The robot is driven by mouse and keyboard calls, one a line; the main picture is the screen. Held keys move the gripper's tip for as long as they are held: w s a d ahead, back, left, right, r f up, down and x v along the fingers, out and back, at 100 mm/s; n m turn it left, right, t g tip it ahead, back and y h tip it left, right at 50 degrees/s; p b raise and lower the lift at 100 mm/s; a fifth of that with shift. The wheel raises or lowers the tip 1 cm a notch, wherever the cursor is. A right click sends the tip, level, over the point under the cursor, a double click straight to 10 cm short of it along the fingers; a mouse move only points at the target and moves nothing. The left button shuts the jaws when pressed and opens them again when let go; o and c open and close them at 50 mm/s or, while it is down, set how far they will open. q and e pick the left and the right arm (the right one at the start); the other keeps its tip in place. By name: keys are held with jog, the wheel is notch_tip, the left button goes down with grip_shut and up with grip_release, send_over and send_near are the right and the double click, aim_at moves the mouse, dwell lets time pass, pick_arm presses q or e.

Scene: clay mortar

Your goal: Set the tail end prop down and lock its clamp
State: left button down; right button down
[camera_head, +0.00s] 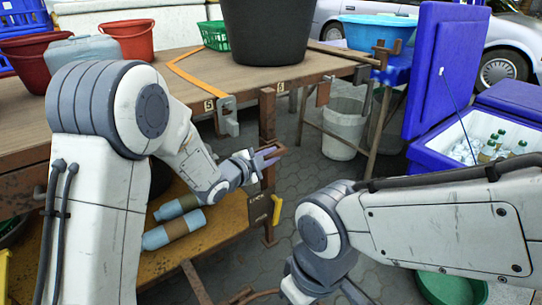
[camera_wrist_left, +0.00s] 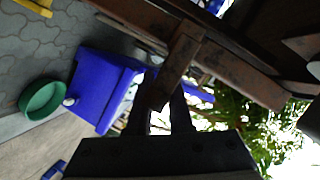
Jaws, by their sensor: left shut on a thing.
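My left gripper (camera_head: 268,156) is shut on a short rusty brown bar beside the rusty post (camera_head: 267,115) at the table's right side. In the left wrist view, the gripper (camera_wrist_left: 163,108) has this rusty bar (camera_wrist_left: 184,55) between its fingers, and the bar meets a longer rusty beam (camera_wrist_left: 235,72). The bar looks like part of the prop, but I cannot tell for sure. A dark plate (camera_head: 259,208) with a yellow handle (camera_head: 277,209) is on the post lower down; whether it is the clamp is unclear.
The wooden table (camera_head: 185,65) carries a large black bucket (camera_head: 266,30). Bottles (camera_head: 172,228) lie on the lower shelf (camera_head: 215,230). A white bucket (camera_head: 342,128) and a blue cooler (camera_head: 470,140) stand at right. Paved floor (camera_head: 310,170) is open between them.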

dwell(0.7)
pick_arm(q)
notch_tip(320, 180, down, 10)
jog(key=b, duration=0.7)
jog(key=shift+f, duration=0.25)
jog(key=c, duration=0.8)
grip_release()
jog(key=shift+c, duration=0.2)
